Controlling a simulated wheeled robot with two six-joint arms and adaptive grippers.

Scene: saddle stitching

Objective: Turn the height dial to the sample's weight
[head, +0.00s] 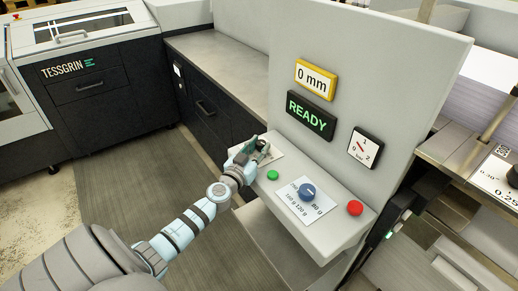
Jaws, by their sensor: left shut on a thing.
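The blue dial (307,191) sits on a white label plate (290,206) on the sloped console. The plate reads 80 g at the dial's right and 120 g and 160 g below and left; another marking at upper left is too small to read. The dial's pointer direction is unclear. My left gripper (257,150) is at the console's far left end, away from the blue dial. It is shut on a small dark part (263,147) above another white plate (268,158); the fingers hide most of this part. My right gripper is out of view.
A green button (272,175) lies between my left gripper and the dial. A red button (355,208) is right of the dial. Above, a yellow-framed display (316,80) reads 0 mm, a green one (311,115) reads READY, and a pressure gauge (365,148) hangs right.

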